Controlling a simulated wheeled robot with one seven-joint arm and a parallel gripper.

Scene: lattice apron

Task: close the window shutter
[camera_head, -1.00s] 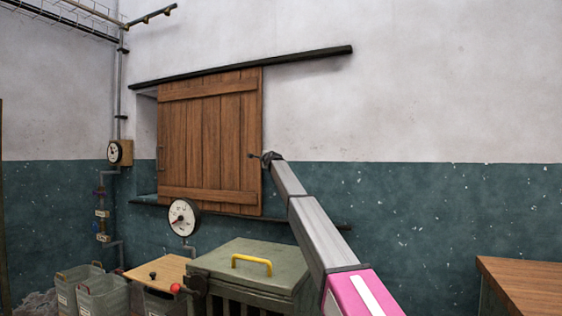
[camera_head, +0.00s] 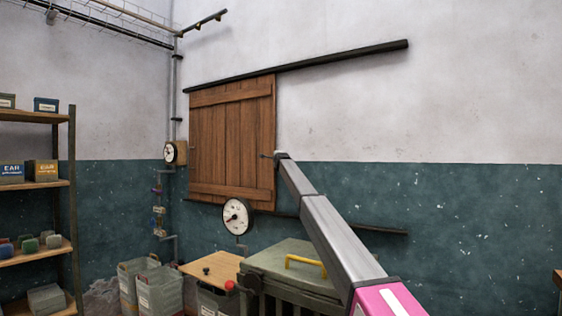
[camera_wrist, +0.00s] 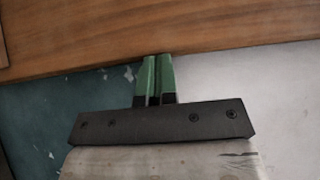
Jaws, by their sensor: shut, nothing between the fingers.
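The window shutter (camera_head: 232,140) is a brown plank panel hanging from a dark sloping rail (camera_head: 330,63) on the wall. It sits at the rail's left end, and no window opening shows beside it. My gripper (camera_head: 266,156) is at the shutter's right edge, small and dark in the head view. In the wrist view my gripper's green fingers (camera_wrist: 155,62) are together with nothing between them. Their tips meet the edge of the brown wood (camera_wrist: 160,30); whether they press on it I cannot tell. The shutter's handle is not clear in the head view.
A round gauge (camera_head: 237,216) stands before the shutter's lower edge. Below are a grey-green chest (camera_head: 290,262) with a yellow handle, a small wooden top (camera_head: 212,268) and grey bins (camera_head: 160,290). A shelf rack (camera_head: 72,200) stands at left. The wall right of the shutter is clear.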

